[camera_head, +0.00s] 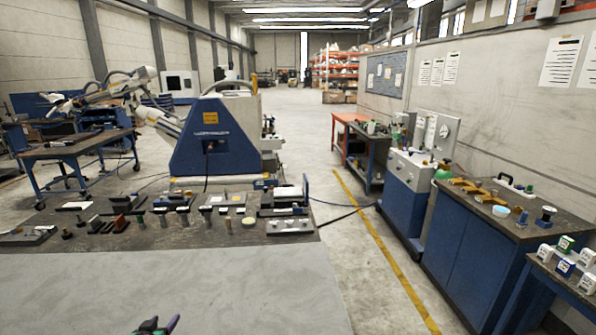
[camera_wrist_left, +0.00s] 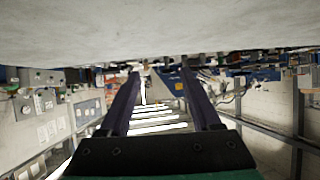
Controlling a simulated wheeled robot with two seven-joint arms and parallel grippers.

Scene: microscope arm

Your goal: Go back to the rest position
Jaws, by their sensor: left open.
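My left gripper (camera_head: 160,326) shows at the bottom edge of the head view, in front of the grey front part of the table. Only its dark fingertips and a little green show; the rest of the arm is out of frame. In the left wrist view the gripper (camera_wrist_left: 165,98) has its two dark fingers spread apart with nothing between them. That view is upside down, with the pale table surface along its top. My right gripper is in neither view.
Many small parts stand in rows on the dark far part of the table (camera_head: 290,262). A blue and white machine (camera_head: 215,145) stands behind it. Blue cabinets (camera_head: 470,240) line the right wall, beyond a clear aisle with a yellow floor line (camera_head: 380,240). The table's grey front is bare.

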